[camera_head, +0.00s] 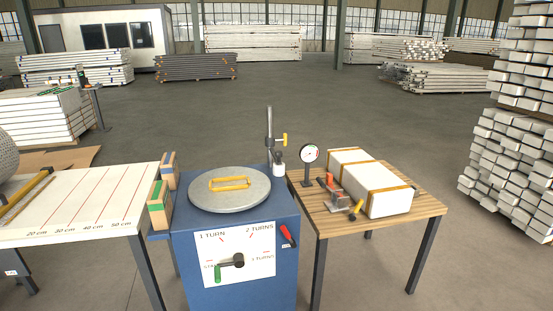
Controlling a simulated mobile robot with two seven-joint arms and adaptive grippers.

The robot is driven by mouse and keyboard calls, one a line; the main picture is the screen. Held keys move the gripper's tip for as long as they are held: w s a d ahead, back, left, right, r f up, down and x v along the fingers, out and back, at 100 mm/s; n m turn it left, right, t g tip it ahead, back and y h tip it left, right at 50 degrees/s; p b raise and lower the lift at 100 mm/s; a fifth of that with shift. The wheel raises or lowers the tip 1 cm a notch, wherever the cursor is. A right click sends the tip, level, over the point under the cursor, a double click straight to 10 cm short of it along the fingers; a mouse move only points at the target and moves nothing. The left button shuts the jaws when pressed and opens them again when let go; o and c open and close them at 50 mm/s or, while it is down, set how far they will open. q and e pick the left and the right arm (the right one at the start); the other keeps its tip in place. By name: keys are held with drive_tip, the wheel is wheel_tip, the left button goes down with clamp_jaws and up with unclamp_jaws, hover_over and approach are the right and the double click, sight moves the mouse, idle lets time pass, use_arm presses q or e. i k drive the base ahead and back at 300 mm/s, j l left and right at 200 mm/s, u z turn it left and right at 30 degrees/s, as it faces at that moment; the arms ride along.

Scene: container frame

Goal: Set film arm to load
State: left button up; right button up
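A blue cabinet (185,250) stands in the centre with a round grey turntable (205,197) on top, bearing a yellow rectangular frame (229,184). Behind the turntable rises a grey post (269,122) with a yellow handle (284,139) pointing right and a small white roll (279,169) below it. This looks like the film arm, but no "load" label is readable. The white front panel has a dark pointer (238,260) with a green grip (218,271) hanging at lower left, near a partly hidden "START" label. Neither of my grippers is in view.
A red lever (288,236) sits on the cabinet's front right. Wooden blocks (158,218) stand at its left edge. A wooden table (420,208) at right holds a strapped white box (375,195), a dial gauge (309,153) and small tools. A marked white table (100,205) stands left.

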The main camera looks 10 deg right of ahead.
sight(278, 167)
drive_tip(key=i+l+u, duration=0.35)
drive_tip(key=l, duration=0.25)
drive_tip(key=i+l+u, duration=0.15)
drive_tip(key=l, duration=0.2)
drive_tip(key=i+l+u, duration=0.2)
drive_tip(key=l, duration=0.15)
drive_tip(key=i+l+u, duration=0.15)
drive_tip(key=l, duration=0.25)
drive_tip(key=l+u, duration=0.2)
drive_tip(key=l, duration=0.15)
